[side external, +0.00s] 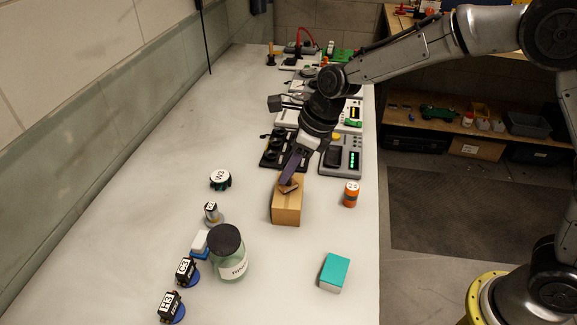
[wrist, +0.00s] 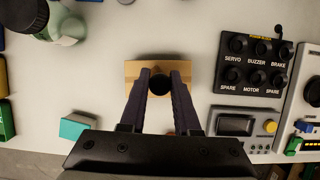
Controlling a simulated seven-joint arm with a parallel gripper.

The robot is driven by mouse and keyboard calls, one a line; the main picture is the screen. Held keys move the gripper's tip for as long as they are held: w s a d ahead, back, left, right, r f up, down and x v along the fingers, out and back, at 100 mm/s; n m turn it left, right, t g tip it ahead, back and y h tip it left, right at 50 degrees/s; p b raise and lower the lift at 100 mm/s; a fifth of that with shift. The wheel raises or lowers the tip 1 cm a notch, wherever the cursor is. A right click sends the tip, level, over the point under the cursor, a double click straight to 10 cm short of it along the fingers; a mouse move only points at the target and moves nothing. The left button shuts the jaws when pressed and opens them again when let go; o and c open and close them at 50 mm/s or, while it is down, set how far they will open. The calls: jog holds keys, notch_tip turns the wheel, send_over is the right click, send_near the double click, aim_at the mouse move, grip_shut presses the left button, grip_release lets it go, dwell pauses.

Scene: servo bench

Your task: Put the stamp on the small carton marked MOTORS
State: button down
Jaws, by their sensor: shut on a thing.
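The small carton (side external: 287,210) is a brown box standing on the pale bench, near the middle of the side view. No MOTORS marking can be read on it from here. In the wrist view its top (wrist: 134,69) lies under and around my fingers. My gripper (side external: 290,180) points down over the carton, its dark fingers shut on the stamp. The stamp's round black knob (wrist: 160,84) shows between the fingertips in the wrist view. A brown part of the stamp (side external: 289,187) shows at the carton's top; I cannot tell whether it touches.
A jar with a dark lid (side external: 228,255), a teal box (side external: 335,271) and an orange bottle (side external: 351,194) stand around the carton. Several servo parts, including a W3 disc (side external: 220,180), lie to the left. A black switch panel (wrist: 255,66) is close by.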

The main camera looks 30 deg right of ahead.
jog(key=c, duration=0.6)
grip_release()
jog(key=shift+f, duration=0.15)
jog(key=v, duration=1.1)
jog(key=s+d+r+n, duration=0.4)
jog(key=s+d+n, duration=0.2)
jog(key=s+n, duration=0.1)
jog(key=shift+s+d+f+n+t+h, duration=0.5)
jog(key=shift+s+d+n, duration=1.2)
jog(key=shift+s+n, duration=1.6)
jog(key=shift+s+d+f+n+t+h, duration=0.45)
jog(key=shift+s+d+n, duration=1.2)
jog(key=shift+s+n, duration=1.65)
jog(key=shift+s+d+f+n+t+h, duration=0.25)
jog(key=shift+s+d+f+n+h, duration=0.45)
jog(key=shift+s+d+n, duration=1.8)
jog(key=shift+s+a+n, duration=0.7)
jog(key=shift+a+n, duration=0.1)
jog(key=shift+n, duration=0.1)
